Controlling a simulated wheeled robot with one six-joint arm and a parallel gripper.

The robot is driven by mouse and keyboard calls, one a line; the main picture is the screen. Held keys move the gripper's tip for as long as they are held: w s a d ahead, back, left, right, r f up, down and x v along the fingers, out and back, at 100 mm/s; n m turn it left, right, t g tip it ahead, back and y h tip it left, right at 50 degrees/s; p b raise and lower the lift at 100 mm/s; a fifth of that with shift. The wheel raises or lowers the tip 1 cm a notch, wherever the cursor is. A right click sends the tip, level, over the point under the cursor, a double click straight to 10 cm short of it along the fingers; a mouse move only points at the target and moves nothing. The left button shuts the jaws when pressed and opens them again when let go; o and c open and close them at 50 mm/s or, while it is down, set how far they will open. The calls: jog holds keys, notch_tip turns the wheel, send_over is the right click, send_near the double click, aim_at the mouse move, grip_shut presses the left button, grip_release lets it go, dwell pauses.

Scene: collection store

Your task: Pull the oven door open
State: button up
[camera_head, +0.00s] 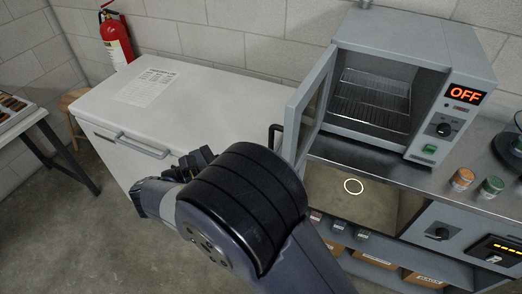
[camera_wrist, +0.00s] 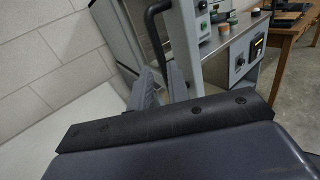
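The oven (camera_head: 405,38) is a grey box on the bench at the upper right, with a wire rack inside and an orange "OFF" display. Its grey windowed door (camera_head: 292,132) is hinged at the left and stands wide open, swung out toward me. The black bar handle (camera_head: 272,133) is on the door's left face; it also shows in the wrist view (camera_wrist: 151,28). My gripper (camera_head: 192,165) is left of the handle and apparently clear of it. In the wrist view my fingers (camera_wrist: 161,86) look parted, with nothing visibly held. My arm hides part of the gripper and door bottom.
A white chest (camera_head: 220,98) with a paper sheet stands left of the oven. Jars (camera_head: 462,179) and knobs sit right, with cartons (camera_head: 375,256) on a shelf below. A fire extinguisher (camera_head: 115,38) hangs at the back. Floor is clear at lower left.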

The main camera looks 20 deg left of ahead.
jog(key=v, duration=0.3)
jog(key=shift+w+d, duration=0.1)
jog(key=shift+d, duration=0.05)
jog(key=p+x, duration=0.2)
jog(key=x, duration=0.8)
jog(key=shift+w+d, duration=0.1)
jog(key=shift+w, duration=0.05)
jog(key=shift+d, duration=0.1)
jog(key=shift+d, duration=0.1)
